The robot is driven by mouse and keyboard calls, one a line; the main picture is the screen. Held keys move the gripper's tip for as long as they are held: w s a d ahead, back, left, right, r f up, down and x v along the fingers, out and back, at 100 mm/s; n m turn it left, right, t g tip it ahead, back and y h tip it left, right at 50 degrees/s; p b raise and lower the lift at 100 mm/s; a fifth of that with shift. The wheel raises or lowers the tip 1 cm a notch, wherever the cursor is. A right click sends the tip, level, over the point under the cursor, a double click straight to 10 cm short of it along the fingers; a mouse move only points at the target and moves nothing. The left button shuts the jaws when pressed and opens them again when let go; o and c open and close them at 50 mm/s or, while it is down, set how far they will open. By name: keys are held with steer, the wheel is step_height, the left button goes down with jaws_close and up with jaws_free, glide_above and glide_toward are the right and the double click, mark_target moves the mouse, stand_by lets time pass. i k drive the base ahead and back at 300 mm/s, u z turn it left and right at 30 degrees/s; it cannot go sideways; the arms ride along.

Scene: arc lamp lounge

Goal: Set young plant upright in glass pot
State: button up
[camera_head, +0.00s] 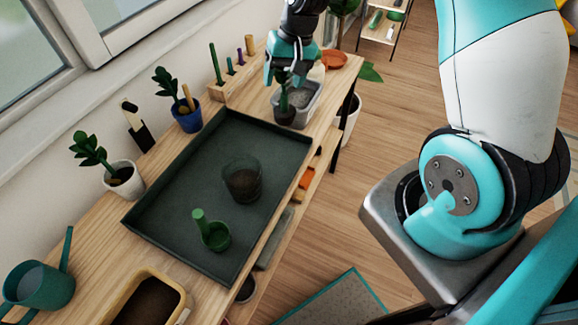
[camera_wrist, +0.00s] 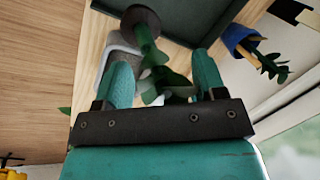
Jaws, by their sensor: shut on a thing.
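My gripper (camera_head: 287,78) is shut on the young plant, above the far right end of the bench. The young plant's stem (camera_wrist: 146,42) and green leaves show between the fingers (camera_wrist: 160,80) in the wrist view. Its dark root ball (camera_head: 285,115) hangs below the fingers, in front of a grey bin (camera_head: 312,102); I cannot tell whether it touches the bench. The glass pot (camera_head: 243,180), dark with soil inside, stands in the dark tray (camera_head: 190,165), well apart from my gripper.
A green scoop (camera_head: 214,234) lies in the tray near the glass pot. A white potted plant (camera_head: 124,180) and a blue pot (camera_head: 187,120) stand along the wall side. A tool rack (camera_head: 232,82) stands behind. A watering can (camera_head: 45,285) and soil box (camera_head: 150,300) are at the near end.

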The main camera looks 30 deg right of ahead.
mark_target(244, 182)
steer(key=z, duration=0.35)
steer(key=k, duration=0.75)
steer(key=u, duration=1.25)
steer(key=i, duration=0.5)
